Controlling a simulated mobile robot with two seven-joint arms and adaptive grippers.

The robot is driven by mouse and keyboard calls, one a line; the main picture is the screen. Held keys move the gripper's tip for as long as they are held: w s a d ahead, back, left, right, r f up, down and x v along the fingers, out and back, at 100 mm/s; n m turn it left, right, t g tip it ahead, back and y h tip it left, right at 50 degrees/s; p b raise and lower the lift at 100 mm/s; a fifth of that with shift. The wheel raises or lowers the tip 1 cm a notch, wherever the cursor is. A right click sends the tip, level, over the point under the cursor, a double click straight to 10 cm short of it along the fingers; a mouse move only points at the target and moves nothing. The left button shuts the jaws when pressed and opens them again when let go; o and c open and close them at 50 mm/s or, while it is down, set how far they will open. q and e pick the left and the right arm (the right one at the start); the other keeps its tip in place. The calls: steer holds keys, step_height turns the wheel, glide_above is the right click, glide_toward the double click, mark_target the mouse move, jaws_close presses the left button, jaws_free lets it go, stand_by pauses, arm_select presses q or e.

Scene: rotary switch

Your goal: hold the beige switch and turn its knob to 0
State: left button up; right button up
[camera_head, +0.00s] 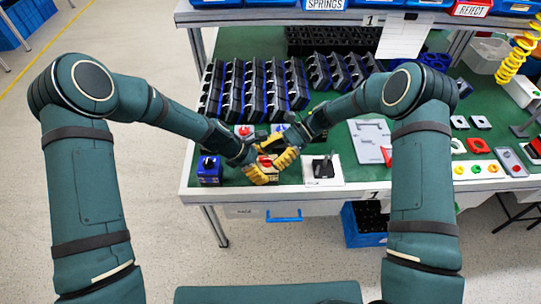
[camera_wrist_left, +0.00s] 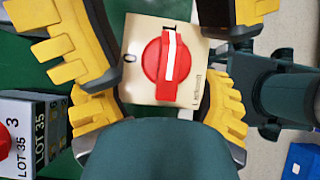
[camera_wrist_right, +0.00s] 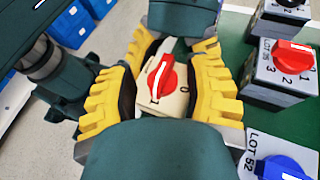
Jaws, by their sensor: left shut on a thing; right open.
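The beige switch (camera_wrist_left: 190,85) has a red knob (camera_wrist_left: 165,62) with a white line. The line points to the I mark, and the 0 mark is a quarter turn away. The beige switch (camera_wrist_right: 172,103) and its knob (camera_wrist_right: 162,76) also show in the right wrist view. My left gripper (camera_head: 257,172) is shut on the switch's body near the table's front edge. My right gripper (camera_head: 282,157) is open, with its fingers on both sides of the switch and knob. Whether they touch it is unclear. In the head view the grippers mostly hide the switch.
A blue switch (camera_head: 209,171) stands left of the grippers. A white card with a black-handled switch (camera_head: 322,168) lies to the right. Rows of black switches (camera_head: 253,92) fill the green table behind. A clipboard (camera_head: 369,140) and several coloured parts lie farther right.

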steer(key=v, duration=1.1)
steer(key=shift+d, duration=0.2)
steer(key=shift+w, duration=0.1)
steer(key=shift+c, duration=0.8)
steer(key=s+a+r+m+t+h, duration=0.2)
steer(key=s+r+m+t+h, duration=0.15)
steer(key=s+m+t, duration=0.2)
steer(key=shift+t+y, duration=0.25)
steer(key=x, duration=1.1)
steer(key=shift+a, duration=0.15)
steer(key=shift+o, duration=0.2)
jaws_close()
